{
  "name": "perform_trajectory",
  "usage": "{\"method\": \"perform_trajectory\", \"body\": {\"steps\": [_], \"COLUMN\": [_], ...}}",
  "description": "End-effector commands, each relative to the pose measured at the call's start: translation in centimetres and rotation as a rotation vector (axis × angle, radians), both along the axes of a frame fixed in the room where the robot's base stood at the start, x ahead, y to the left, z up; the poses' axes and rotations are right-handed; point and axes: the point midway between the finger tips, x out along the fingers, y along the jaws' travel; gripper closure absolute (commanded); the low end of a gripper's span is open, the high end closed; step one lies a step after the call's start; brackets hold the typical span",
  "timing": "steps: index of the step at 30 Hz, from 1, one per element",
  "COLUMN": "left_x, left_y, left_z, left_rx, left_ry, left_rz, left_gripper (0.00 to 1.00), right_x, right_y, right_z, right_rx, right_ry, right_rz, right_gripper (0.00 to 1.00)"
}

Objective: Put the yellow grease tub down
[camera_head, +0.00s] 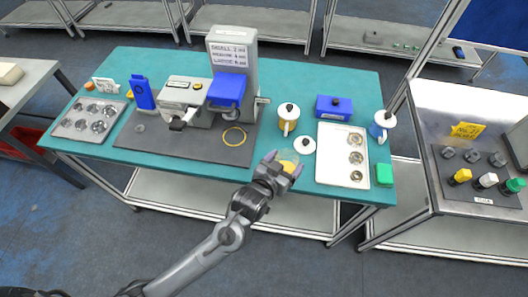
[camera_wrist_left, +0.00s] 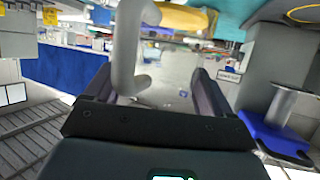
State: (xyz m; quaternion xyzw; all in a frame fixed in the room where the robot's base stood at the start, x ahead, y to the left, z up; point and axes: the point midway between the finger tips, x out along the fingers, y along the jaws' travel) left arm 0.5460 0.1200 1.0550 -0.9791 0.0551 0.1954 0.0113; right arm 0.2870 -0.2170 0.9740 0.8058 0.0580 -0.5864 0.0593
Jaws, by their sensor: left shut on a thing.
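My left gripper (camera_head: 283,164) is shut on the yellow grease tub (camera_head: 289,168) at the front edge of the teal table, mostly hiding it. I cannot tell whether the tub touches the table. In the left wrist view, yellow (camera_wrist_left: 185,18) shows at the top, and a pale curved handle (camera_wrist_left: 125,55) lies between the fingers (camera_wrist_left: 155,90). A white lid with a dark knob (camera_head: 305,146) lies on the table just right of the gripper. A second yellow pot (camera_head: 288,120), lidded and with a pale handle, stands behind. My right gripper is not in view.
A white tray with round wells (camera_head: 329,172) stands to the right, with a blue box (camera_head: 333,107) behind it, a lidded blue pot (camera_head: 381,126) and a green block (camera_head: 384,174) beside it.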

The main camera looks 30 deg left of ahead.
Motion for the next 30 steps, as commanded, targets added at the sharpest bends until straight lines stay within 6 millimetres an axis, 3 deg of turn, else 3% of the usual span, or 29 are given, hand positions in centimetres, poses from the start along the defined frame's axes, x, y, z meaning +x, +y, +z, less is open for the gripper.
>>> {"method": "perform_trajectory", "body": {"steps": [6,12,17,24,30], "left_x": [2.0,3.0,3.2,3.1,3.1], "left_y": [3.9,5.8,6.2,6.2,6.2], "left_z": [-2.6,-3.9,-4.3,-7.2,-8.2], "left_rx": [0.004,0.001,-0.001,0.0,-0.001], "left_ry": [-0.001,-0.001,-0.002,0.001,-0.002], "left_rz": [0.002,0.001,-0.001,0.0,0.0], "left_gripper": [0.49,0.49,0.49,0.49,0.49], "right_x": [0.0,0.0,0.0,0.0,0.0], "right_y": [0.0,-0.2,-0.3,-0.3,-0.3], "right_z": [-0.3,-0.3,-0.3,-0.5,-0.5], "right_rx": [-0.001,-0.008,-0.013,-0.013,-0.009], "right_ry": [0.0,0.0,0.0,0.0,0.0], "right_rz": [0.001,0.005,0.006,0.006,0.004], "right_gripper": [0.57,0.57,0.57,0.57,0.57]}}
